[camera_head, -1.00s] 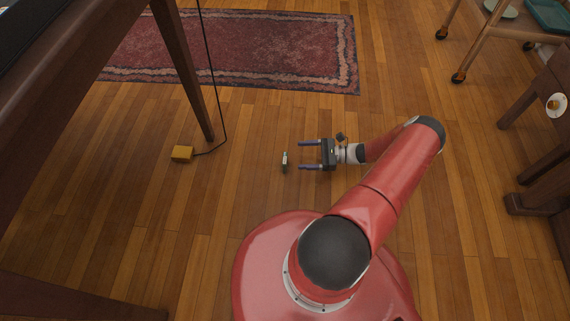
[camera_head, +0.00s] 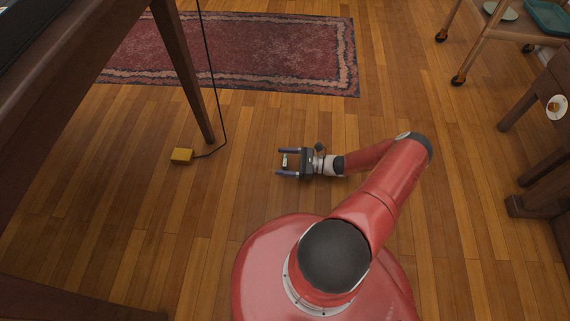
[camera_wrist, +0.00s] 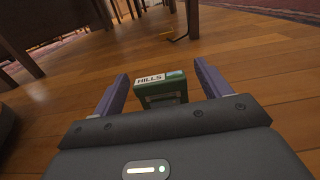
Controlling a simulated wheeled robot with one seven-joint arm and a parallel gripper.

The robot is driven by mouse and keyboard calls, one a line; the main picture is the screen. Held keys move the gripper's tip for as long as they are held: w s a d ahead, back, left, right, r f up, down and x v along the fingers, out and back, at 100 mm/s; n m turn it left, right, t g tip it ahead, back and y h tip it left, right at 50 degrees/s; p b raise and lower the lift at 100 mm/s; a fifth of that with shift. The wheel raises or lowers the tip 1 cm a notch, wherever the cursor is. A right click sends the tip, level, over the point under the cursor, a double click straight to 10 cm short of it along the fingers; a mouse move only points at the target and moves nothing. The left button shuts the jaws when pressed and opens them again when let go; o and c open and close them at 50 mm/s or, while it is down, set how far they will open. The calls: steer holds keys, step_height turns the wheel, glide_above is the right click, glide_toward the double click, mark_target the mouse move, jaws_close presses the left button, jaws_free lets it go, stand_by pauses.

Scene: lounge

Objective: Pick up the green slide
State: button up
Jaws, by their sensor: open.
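The green slide (camera_wrist: 162,89) stands on the wooden floor in the wrist view, a small green block with a pale label reading "HILLS". In the head view it is a small pale and green object (camera_head: 285,161) between my fingers. My gripper (camera_head: 277,162) is open, with one finger on each side of the slide. In the wrist view my gripper (camera_wrist: 160,82) shows its two purple fingers apart, with gaps between them and the slide. The underside of the slide is hidden by the gripper body in the wrist view.
A red patterned rug (camera_head: 240,50) lies at the back. A wooden trolley (camera_head: 490,35) stands at the upper right. The floor around my gripper is clear.

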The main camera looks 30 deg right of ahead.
steer(key=shift+c, duration=0.3)
steer(key=c, duration=1)
steer(key=shift+c, duration=0.3)
